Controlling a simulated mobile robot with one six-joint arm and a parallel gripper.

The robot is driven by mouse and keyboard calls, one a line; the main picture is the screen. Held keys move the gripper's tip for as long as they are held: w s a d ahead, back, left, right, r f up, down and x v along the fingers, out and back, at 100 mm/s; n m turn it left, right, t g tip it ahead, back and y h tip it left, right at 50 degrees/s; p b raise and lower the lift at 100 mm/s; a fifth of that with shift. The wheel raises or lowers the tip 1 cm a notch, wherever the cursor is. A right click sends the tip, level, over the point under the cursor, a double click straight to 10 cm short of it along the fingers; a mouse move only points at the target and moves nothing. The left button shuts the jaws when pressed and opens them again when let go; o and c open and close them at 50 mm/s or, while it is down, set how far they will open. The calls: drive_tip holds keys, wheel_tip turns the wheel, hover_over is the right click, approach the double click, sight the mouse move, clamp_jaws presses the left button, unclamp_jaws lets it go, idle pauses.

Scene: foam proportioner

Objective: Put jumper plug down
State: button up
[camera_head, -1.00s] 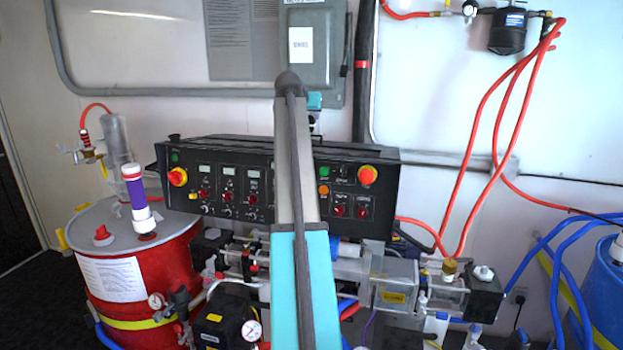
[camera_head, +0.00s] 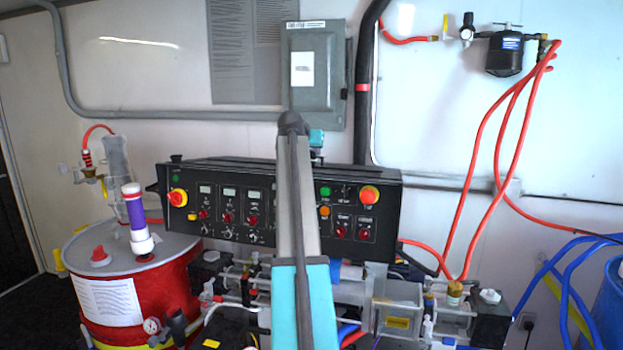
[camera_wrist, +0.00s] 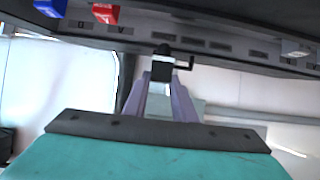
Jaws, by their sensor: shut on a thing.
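In the wrist view my gripper (camera_wrist: 162,82) has its two purple-grey fingers shut on a small black piece, which I take to be the jumper plug (camera_wrist: 163,68). A thin black hooked part sticks out from it to the right. The plug is just in front of a dark panel edge; whether it touches the panel I cannot tell. In the head view my arm hides the plug and fingers.
A red drum (camera_head: 130,300) stands left with a purple-and-white cylinder on its lid. A grey electrical box (camera_head: 313,75) hangs behind the console. Red hoses (camera_head: 478,170) hang at right, near blue hoses and a blue drum (camera_head: 612,300). Clear tubes and valves crowd below the console.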

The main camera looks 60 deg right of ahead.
drive_tip(key=shift+f+p, duration=0.5)
drive_tip(key=shift+f, duration=1.75)
drive_tip(key=shift+a+f+p, duration=0.1)
drive_tip(key=shift+f+p, duration=0.45)
drive_tip(key=shift+f, duration=1.2)
drive_tip(key=shift+w+f, duration=0.1)
drive_tip(key=shift+f, duration=0.3)
drive_tip(key=o, duration=1)
drive_tip(key=shift+o, duration=0.2)
